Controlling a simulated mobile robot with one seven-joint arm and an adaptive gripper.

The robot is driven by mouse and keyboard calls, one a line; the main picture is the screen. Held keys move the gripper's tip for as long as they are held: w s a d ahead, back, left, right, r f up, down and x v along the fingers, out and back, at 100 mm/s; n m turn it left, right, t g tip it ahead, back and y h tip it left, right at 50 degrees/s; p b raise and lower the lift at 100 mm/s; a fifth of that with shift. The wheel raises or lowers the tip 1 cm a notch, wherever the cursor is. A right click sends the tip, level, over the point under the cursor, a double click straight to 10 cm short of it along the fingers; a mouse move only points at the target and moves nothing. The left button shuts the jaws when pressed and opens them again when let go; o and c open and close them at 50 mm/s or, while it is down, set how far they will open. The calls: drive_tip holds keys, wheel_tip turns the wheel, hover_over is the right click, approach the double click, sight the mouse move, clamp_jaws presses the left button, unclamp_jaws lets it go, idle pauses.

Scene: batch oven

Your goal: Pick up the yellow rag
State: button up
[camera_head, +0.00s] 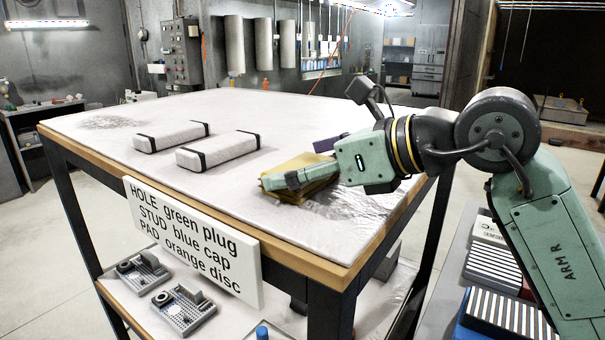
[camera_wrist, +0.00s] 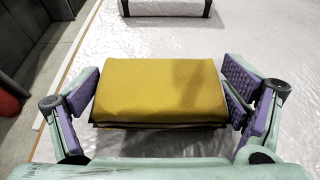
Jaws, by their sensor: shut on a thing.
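The yellow rag (camera_head: 303,172) is a folded, flat stack near the right part of the table's front edge. In the wrist view the rag (camera_wrist: 160,88) lies between the two purple-padded fingers of my gripper (camera_wrist: 160,102). In the head view my gripper (camera_head: 290,179) reaches in from the right and its fingers are at the rag's sides. My gripper is shut on the rag. The rag is at or just above the table surface; I cannot tell which. Part of the rag is hidden behind a finger in the head view.
Two white wrapped blocks with black bands, a rear one (camera_head: 171,136) and a nearer one (camera_head: 218,150), lie left of the rag on the white-covered table (camera_head: 270,112). A sign (camera_head: 190,235) hangs on the front edge. Grey fixtures (camera_head: 183,308) stand on the lower shelf.

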sight(302, 165)
drive_tip(key=shift+c, duration=0.6)
drive_tip(key=shift+r, duration=0.1)
drive_tip(key=shift+r+b, duration=0.4)
drive_tip(key=shift+r, duration=0.15)
wheel_tip(302, 165, up, 2)
drive_tip(key=shift+r+b, duration=0.1)
drive_tip(key=shift+b, duration=0.4)
drive_tip(key=s+a+r+b, duration=0.1)
drive_tip(key=s+a+b, duration=0.4)
drive_tip(key=s, duration=0.9)
drive_tip(key=a, duration=0.2)
drive_tip(key=shift+a+r, duration=0.2)
drive_tip(key=shift+a, duration=0.1)
